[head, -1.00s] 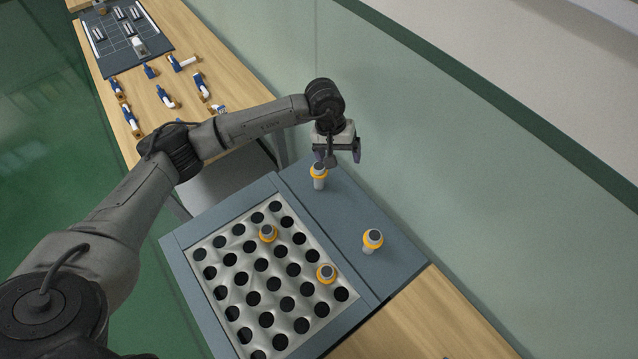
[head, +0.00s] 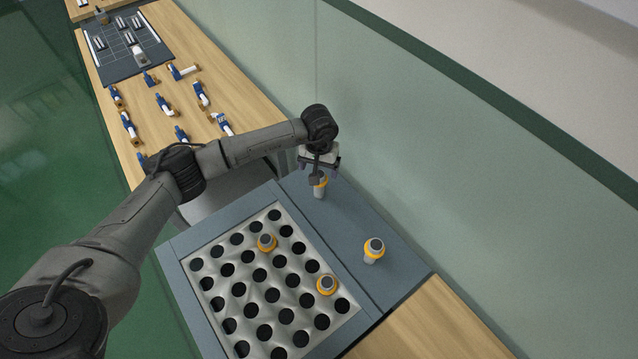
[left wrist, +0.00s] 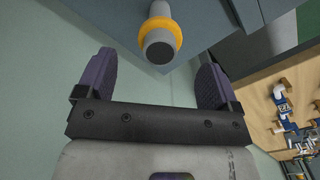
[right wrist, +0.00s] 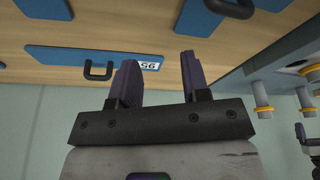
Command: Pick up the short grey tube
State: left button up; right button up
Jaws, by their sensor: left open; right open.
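A short grey tube with an orange collar (head: 320,190) stands on the flat blue-grey strip beside the holed rack. My left gripper (head: 319,171) is over it, open, and hides part of its top. In the left wrist view the tube (left wrist: 160,46) shows between and just beyond the open fingers (left wrist: 154,55), and no grip on it shows. A second similar tube (head: 374,250) stands farther right on the strip. Two more collared tubes (head: 267,242) (head: 327,285) sit in the rack. My right gripper (right wrist: 160,65) is open and empty, seen only in its own wrist view.
The holed metal rack (head: 247,317) has many empty holes. A wooden table (head: 190,122) at the back left holds blue-and-white fittings and a dark gridded board (head: 110,60). A pale green wall (head: 440,170) runs close behind the strip.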

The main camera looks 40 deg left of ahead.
pick_arm(q)
jog(key=shift+w+f, duration=0.15)
jog(key=shift+f, duration=2.4)
jog(key=shift+c, duration=0.3)
jog(key=c, duration=1)
jog(key=shift+o, duration=0.2)
jog(key=shift+r, duration=0.1)
notch_tip(320, 180, up, 10)
jog(key=shift+f+p, duration=0.2)
jog(key=shift+p, duration=0.1)
notch_tip(320, 180, up, 12)
jog(key=p, duration=0.6)
